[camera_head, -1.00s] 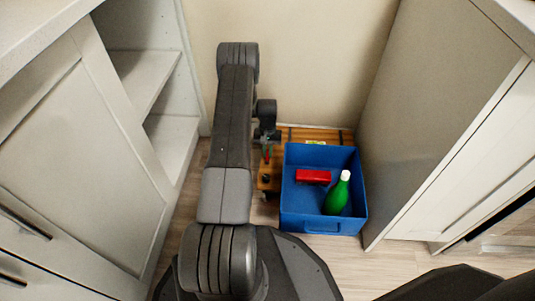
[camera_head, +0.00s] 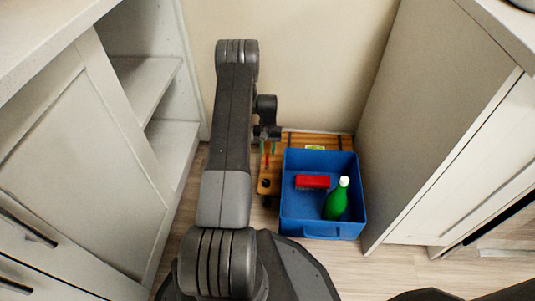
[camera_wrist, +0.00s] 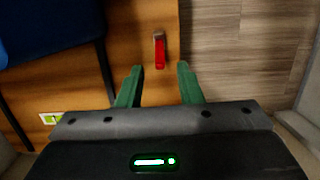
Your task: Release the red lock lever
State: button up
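The red lock lever (camera_wrist: 159,50) stands on the brown wooden board, near its edge, in the wrist view. My gripper (camera_wrist: 159,84) has two green fingers spread apart with nothing between them. The lever lies just beyond the fingertips, roughly centred between them, and apart from them. In the head view, my gripper (camera_head: 267,146) is at the left side of the wooden board (camera_head: 268,172), where a small bit of red shows; my arm hides part of this area.
A blue crate (camera_head: 318,231) stands on the board, holding a red block (camera_head: 312,182) and a green bottle (camera_head: 336,203) with a white cap. Cabinets stand close on the left (camera_head: 75,150) and right (camera_head: 440,150). A wall is behind. Wooden floor shows beside the board.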

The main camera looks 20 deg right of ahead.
aim_at(267, 156)
notch_tip(267, 156, up, 10)
jog(key=w+p, duration=0.1)
jog(key=p, duration=0.1)
jog(key=shift+w+d+f, duration=0.25)
jog(key=shift+w+d, duration=0.1)
jog(key=shift+f, duration=0.1)
jog(key=f+b, duration=0.1)
jog(key=f, duration=0.3)
jog(key=s+f+b, duration=0.1)
jog(key=f+b, duration=0.1)
jog(key=f, duration=0.3)
jog(key=s+a+f+b, duration=0.1)
jog(key=f, duration=0.3)
jog(key=shift+s+f, duration=0.2)
jog(key=shift+f, duration=0.05)
jog(key=shift+s+r, duration=0.1)
